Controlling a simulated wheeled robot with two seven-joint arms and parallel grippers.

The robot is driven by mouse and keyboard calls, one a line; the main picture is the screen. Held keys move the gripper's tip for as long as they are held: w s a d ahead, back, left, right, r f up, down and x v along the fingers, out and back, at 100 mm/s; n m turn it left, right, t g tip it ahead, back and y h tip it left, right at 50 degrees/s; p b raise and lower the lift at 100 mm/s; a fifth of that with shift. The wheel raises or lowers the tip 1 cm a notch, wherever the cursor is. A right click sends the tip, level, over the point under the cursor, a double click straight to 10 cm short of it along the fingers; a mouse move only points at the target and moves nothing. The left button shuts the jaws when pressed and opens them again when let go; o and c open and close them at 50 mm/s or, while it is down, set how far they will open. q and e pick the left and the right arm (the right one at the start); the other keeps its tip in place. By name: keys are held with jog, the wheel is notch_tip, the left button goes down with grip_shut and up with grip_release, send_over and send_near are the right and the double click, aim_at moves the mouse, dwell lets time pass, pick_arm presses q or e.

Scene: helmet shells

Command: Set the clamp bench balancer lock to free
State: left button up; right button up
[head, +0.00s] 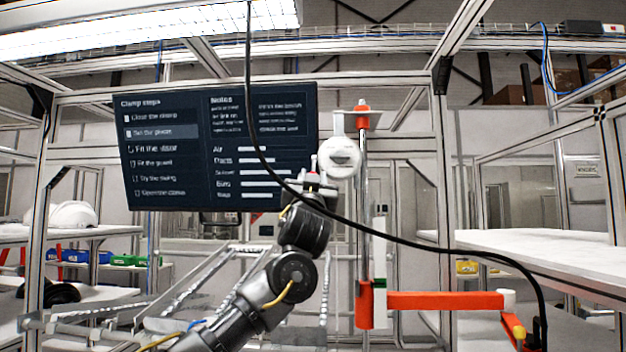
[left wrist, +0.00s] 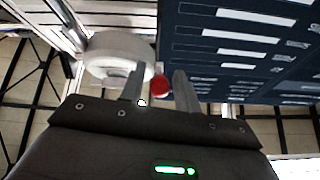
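The balancer is a white round drum (head: 340,157) hung under a bracket on the upright post. It also shows at upper left in the left wrist view (left wrist: 118,55). A small red knob (left wrist: 160,85), which looks like the balancer's lock, shows between my left fingers; a red spot beside the drum in the head view (head: 314,163) seems to be the same knob. My left gripper (head: 318,185) is raised just left of and below the drum. In the left wrist view its fingers (left wrist: 158,82) are apart; I cannot tell whether they touch the knob. My right gripper is out of view.
A dark screen (head: 215,145) with a step list stands behind my left arm. A black cable (head: 400,240) loops across the front. An orange jib arm (head: 440,300) extends right from the post. White tables (head: 540,250) stand at right; a white helmet shell (head: 72,214) lies at left.

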pick_arm(q)
jog(key=shift+o, duration=0.6)
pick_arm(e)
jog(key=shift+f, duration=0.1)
pick_arm(q)
jog(key=shift+s+f+b, duration=0.25)
jog(key=shift+b, duration=0.05)
jog(key=b+v, duration=0.5)
jog(key=v, duration=0.5)
jog(key=shift+b, duration=0.4)
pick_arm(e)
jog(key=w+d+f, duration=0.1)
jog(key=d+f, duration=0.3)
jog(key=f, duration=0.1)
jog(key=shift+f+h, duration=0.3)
